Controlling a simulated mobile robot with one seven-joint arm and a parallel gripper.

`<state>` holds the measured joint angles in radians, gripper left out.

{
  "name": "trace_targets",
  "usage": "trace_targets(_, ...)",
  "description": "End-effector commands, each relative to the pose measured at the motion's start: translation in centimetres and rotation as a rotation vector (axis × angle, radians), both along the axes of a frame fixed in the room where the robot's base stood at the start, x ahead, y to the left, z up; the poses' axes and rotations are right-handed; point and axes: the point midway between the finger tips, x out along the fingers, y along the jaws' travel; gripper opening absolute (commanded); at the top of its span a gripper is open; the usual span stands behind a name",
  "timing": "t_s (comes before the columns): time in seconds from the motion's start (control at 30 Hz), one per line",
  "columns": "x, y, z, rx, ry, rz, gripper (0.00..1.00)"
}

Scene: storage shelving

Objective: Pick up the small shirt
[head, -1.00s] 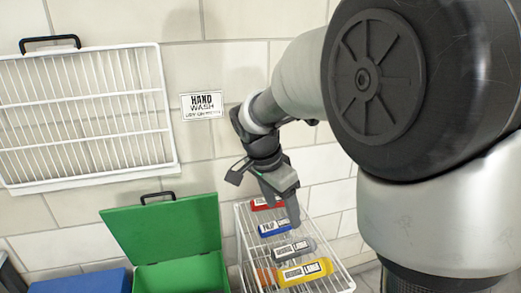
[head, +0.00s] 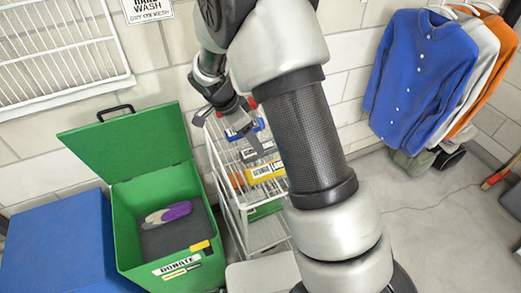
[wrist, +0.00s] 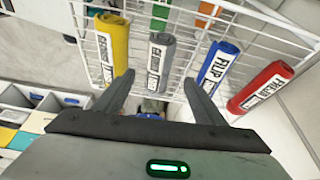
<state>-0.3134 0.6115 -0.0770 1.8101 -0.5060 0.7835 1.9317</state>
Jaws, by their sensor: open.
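Rolled, labelled cloth bundles lie on the top shelf of a white wire rack. They are yellow (wrist: 113,62), grey (wrist: 160,62), blue (wrist: 216,65) and red (wrist: 260,88). In the head view the yellow roll (head: 266,172) is nearest and the grey one (head: 258,151) is behind it. The labels are too small to read surely, so I cannot tell which roll is the small shirt. My gripper (wrist: 158,78) is open and empty above the rack, its fingers spread toward the grey roll and either side of it. In the head view my arm partly hides the rolls.
A green open donate bin (head: 128,212) holding a purple and grey item (head: 168,214) stands left of the rack. A blue bin (head: 55,250) is beside it. Shirts (head: 425,75) hang on the right wall. The floor (head: 430,215) at right is mostly clear.

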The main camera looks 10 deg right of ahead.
Motion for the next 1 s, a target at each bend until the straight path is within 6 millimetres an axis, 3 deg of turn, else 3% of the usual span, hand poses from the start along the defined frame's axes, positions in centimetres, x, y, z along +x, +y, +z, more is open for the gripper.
trace_targets(0.27,0.1,-0.8,-1.5,0.000,0.002,-0.001,0.64)
trace_targets(0.53,0.5,-2.5,-5.0,0.000,0.002,-0.001,0.64)
trace_targets(0.77,0.6,-2.6,-5.3,0.001,-0.001,0.000,0.64)
trace_targets(0.8,0.6,-2.6,-5.3,0.001,-0.001,0.000,0.62)
trace_targets(1.0,0.6,-2.6,-5.2,0.001,-0.001,0.000,0.28)
